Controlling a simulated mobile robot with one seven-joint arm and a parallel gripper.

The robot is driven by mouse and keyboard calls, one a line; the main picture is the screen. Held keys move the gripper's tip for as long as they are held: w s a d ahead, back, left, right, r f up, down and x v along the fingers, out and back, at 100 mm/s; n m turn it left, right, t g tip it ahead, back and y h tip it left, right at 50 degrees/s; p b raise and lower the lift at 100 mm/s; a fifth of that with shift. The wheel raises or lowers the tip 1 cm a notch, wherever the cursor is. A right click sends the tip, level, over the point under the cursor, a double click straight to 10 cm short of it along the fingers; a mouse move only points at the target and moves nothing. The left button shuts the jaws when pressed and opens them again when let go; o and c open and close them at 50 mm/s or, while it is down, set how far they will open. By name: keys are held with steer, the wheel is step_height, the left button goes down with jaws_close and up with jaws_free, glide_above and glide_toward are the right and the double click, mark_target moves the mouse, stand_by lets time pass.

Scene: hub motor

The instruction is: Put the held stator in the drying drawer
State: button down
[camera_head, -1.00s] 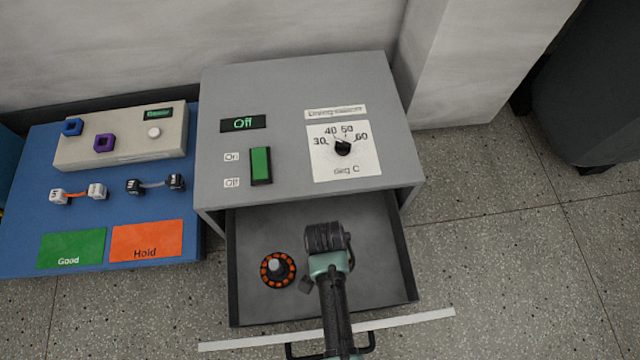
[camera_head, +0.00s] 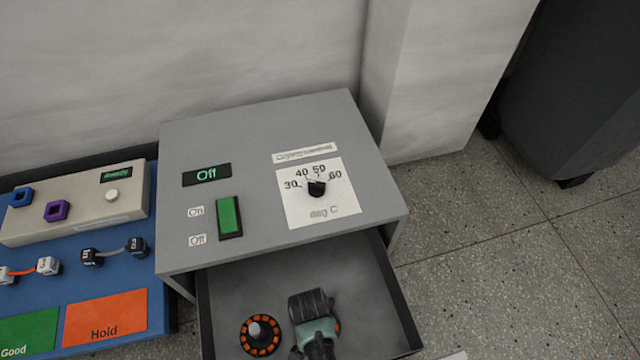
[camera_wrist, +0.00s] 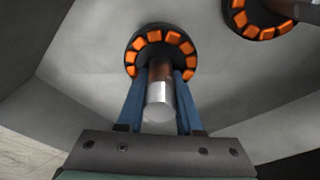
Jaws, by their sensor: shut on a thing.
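The drying drawer (camera_head: 362,272) is pulled open beneath the grey dryer box. My gripper (camera_wrist: 158,92) is shut, its two blue fingers on the shaft of the held stator (camera_wrist: 160,40), a dark ring with orange coils. I cannot tell whether the held stator touches the floor.
The dryer box (camera_head: 255,130) has a green switch (camera_head: 229,217), a display reading Off and a temperature dial (camera_head: 316,188). A blue mat with green Good (camera_head: 30,335) and orange Hold (camera_head: 104,317) areas is at left. Drawer floor right of my gripper is clear.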

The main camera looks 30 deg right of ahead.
steer(key=shift+r, duration=0.1)
steer(key=c, duration=0.6)
jaws_free()
steer(key=shift+o, duration=0.2)
step_height(320, 180, up, 12)
steer(key=a+p, duration=0.1)
steer(key=p, duration=0.7)
steer(key=shift+s+a, duration=0.3)
steer(key=shift+s, duration=0.15)
